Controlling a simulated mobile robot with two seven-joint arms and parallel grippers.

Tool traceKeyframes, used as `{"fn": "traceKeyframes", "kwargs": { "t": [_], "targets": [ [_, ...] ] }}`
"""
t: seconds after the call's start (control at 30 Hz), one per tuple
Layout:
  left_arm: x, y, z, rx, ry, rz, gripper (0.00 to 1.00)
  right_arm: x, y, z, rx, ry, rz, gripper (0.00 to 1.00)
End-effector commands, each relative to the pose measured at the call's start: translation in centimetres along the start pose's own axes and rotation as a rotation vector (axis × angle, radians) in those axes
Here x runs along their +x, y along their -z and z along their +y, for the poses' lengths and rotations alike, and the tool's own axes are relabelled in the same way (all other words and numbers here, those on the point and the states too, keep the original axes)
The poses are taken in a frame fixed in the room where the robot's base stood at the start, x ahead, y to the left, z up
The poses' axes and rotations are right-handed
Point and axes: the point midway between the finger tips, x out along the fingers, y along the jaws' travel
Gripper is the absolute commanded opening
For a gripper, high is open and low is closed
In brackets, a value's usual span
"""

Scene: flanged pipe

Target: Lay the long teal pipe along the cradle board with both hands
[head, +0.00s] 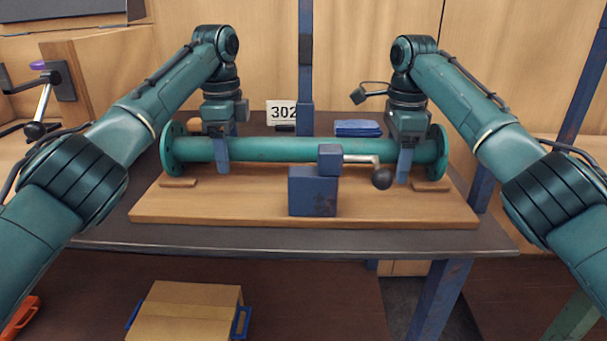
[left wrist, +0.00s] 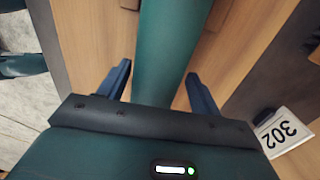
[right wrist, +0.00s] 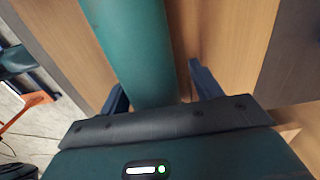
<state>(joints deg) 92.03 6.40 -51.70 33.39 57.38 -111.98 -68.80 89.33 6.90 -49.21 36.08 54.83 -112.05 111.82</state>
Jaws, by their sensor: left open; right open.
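The long teal pipe (head: 270,149), with a round flange at each end, lies lengthwise over the wooden cradle board (head: 240,208). Small wooden blocks show below its ends; whether it touches them I cannot tell. My left gripper (head: 222,145) points down over the pipe's left part. My right gripper (head: 404,160) points down over its right part. In the left wrist view the pipe (left wrist: 165,45) runs between open fingers (left wrist: 160,88). In the right wrist view the pipe (right wrist: 130,45) also runs between open fingers (right wrist: 158,88), with a gap on one side.
A blue clamp block (head: 313,192) with a metal lever and dark ball knob (head: 382,178) stands before the pipe's middle. Behind are a blue post (head: 305,70), a 302 sign (head: 281,112) and a blue folded item (head: 358,128). A cardboard box (head: 190,310) is below.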

Motion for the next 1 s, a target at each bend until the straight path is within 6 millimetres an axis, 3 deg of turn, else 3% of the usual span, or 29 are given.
{"fn": "traceKeyframes", "kwargs": {
  "t": [0.2,0.73,1.0],
  "targets": [
    [-4.3,0.2,0.1,0.000,0.003,0.002,0.64,0.0,0.0,0.0,0.000,0.000,0.000,0.64],
    [-6.3,0.0,0.1,-0.001,0.002,0.000,0.64,-0.3,0.0,0.0,0.000,0.001,0.000,0.64],
    [-6.3,0.0,0.1,0.000,0.002,0.001,0.64,-4.5,-0.1,0.0,0.002,0.003,-0.001,0.64]
  ]
}}
